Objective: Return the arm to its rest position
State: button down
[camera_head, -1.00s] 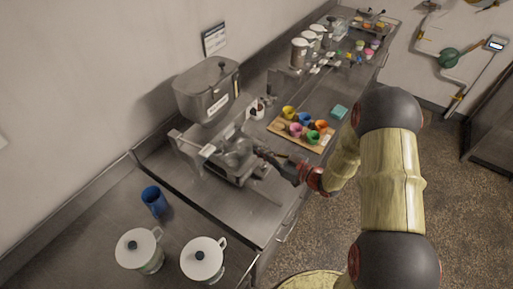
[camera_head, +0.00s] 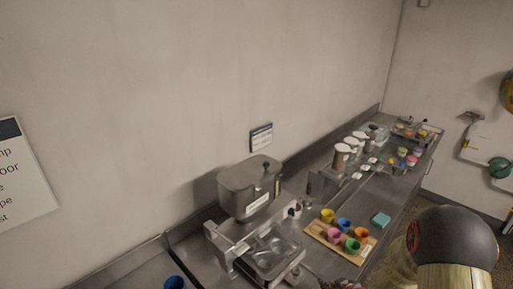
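My arm shows at the lower right, with a dark round joint (camera_head: 455,240) and a pale yellow link below it. My gripper's fingers are cut off or too unclear there to tell open from shut, and I cannot see whether anything is held.
A steel counter (camera_head: 205,270) runs along the wall. It bears a metal dispenser (camera_head: 250,190), a scale-like tray (camera_head: 275,258), a wooden board (camera_head: 318,231) with several coloured cups, a teal block (camera_head: 381,220) and a blue cup (camera_head: 174,283). Floor shows at right.

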jog(key=s+d+h, duration=0.1)
jog(key=s+d+r+m+g+h, duration=0.1)
jog(key=d, duration=0.1)
jog(key=s+d+g+h, duration=0.1)
jog(key=d, duration=0.1)
jog(key=shift+s+d+r+m+b, duration=0.1)
jog(key=shift+s+r+m+b, duration=0.2)
jog(key=shift+b, duration=0.1)
jog(key=s+r+m+g+h+b, duration=0.2)
jog(key=s+r+m+g+b, duration=0.25)
jog(key=s+r, duration=0.8)
jog(key=s+a+r+t+y+b, duration=0.2)
jog(key=s+a+r+b, duration=0.3)
jog(key=s+a+r, duration=0.6)
jog(key=shift+a+n+t, duration=0.3)
jog(key=shift+n+t, duration=0.05)
jog(key=shift+t, duration=0.4)
